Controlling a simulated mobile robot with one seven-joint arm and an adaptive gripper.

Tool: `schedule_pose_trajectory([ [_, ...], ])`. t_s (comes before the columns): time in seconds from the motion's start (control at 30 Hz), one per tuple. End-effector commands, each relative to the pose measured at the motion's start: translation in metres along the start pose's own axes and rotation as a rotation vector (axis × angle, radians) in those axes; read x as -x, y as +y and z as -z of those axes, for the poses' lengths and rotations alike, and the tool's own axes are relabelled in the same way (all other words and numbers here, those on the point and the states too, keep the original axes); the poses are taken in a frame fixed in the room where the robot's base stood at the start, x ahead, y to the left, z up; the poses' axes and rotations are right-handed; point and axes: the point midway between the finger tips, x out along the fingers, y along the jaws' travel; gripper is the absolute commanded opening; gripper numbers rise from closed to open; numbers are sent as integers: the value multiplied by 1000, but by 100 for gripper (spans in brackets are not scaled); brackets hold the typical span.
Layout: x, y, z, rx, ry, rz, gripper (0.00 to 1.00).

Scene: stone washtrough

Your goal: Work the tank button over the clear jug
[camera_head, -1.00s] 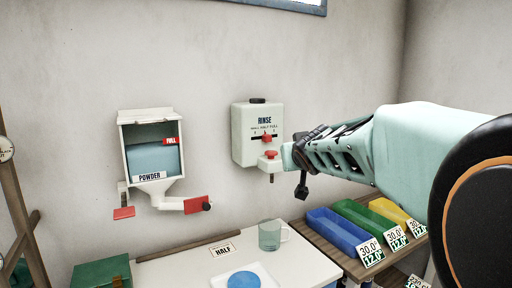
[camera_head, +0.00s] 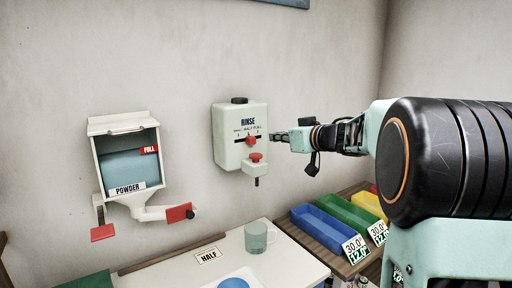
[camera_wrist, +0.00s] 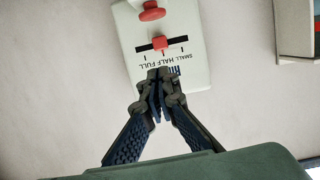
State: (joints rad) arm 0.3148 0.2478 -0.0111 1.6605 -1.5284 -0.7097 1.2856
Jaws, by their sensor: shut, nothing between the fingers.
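The white RINSE tank (camera_head: 226,133) hangs on the wall. Its red button (camera_head: 256,157) sits low on the front above a short dark spout; it also shows in the wrist view (camera_wrist: 151,11). A red slider knob (camera_head: 250,140) stands near the middle of the SMALL–HALF–FULL scale (camera_wrist: 143,47). My gripper (camera_head: 273,137) is shut and empty, just right of the tank at slider height. In the wrist view its fingertips (camera_wrist: 159,75) overlap the tank's lettering; contact is unclear.
A POWDER dispenser (camera_head: 128,171) with red paddles hangs to the left. A HALF card (camera_head: 208,255) and a blue disc (camera_head: 233,284) lie on the counter (camera_head: 285,268). Blue (camera_head: 327,235), green (camera_head: 346,212) and yellow bins stand to the right.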

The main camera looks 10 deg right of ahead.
Motion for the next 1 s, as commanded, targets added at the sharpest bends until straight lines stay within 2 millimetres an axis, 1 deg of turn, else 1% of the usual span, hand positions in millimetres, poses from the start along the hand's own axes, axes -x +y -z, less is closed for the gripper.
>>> schedule_pose_trajectory([
  [0.1, 4, 2, -5, -15, -17, 28, 0],
  [0.23, 5, 0, -8, -21, -24, 43, 0],
  [0.53, 4, 0, -8, -21, -24, 43, 0],
  [0.63, 0, 0, -8, -20, -24, 44, 0],
  [0.77, -15, 0, -9, -21, -25, 44, 0],
  [1.0, -62, -3, -10, -21, -24, 45, 0],
])
